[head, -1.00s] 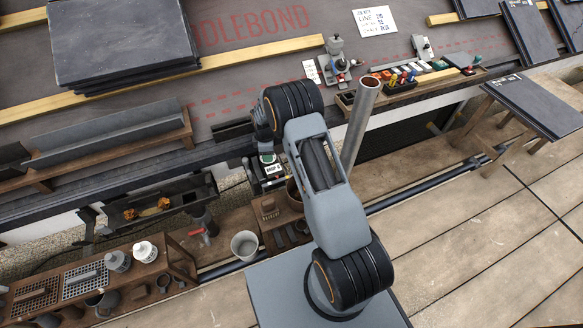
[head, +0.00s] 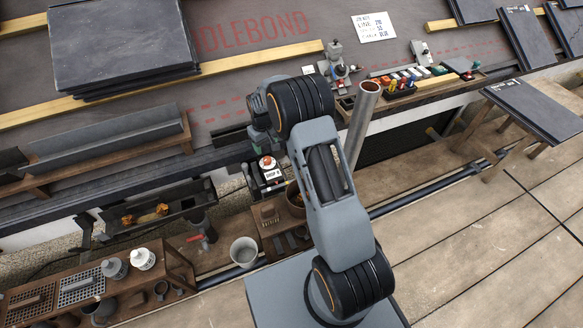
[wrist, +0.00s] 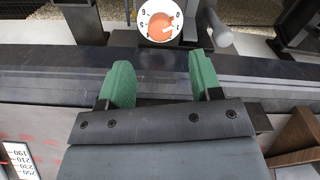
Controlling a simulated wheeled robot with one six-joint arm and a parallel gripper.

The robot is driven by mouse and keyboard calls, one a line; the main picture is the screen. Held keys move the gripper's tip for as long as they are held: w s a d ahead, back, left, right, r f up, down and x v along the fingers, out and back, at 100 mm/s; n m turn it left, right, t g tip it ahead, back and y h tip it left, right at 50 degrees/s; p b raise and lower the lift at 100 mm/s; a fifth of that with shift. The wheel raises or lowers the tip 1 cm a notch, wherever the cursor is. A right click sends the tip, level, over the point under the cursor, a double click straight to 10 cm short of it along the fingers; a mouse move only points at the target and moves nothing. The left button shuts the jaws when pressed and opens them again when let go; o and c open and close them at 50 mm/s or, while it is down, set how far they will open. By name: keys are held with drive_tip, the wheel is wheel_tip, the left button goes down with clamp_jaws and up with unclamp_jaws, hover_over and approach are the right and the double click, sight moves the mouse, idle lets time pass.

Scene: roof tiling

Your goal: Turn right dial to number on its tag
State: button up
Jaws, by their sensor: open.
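A white round dial (wrist: 160,22) with an orange-red knob and small black numerals shows at the top of the wrist view. In the head view my arm mostly hides the gripper.
A grey metal tube (head: 363,122) stands right of my arm. A dark rail (wrist: 45,75) crosses the wrist view below the dial. A grey cylindrical part (wrist: 222,38) lies right of the dial. A bucket (head: 243,251) and a bottle shelf (head: 98,285) stand lower left.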

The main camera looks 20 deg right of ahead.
drive_tip(key=s+r+m+t+b, duration=0.1)
drive_tip(key=s+r, duration=0.3)
drive_tip(key=r, duration=0.2)
drive_tip(key=s+r+b, duration=0.1)
drive_tip(key=s+r, duration=0.3)
drive_tip(key=r, duration=0.3)
drive_tip(key=s+m+t+b, duration=0.1)
drive_tip(key=s+b, duration=0.3)
drive_tip(key=s, duration=1.2)
drive_tip(key=shift+s+r+m, duration=0.15)
drive_tip(key=shift+r+m, duration=0.15)
drive_tip(key=shift+m, duration=0.1)
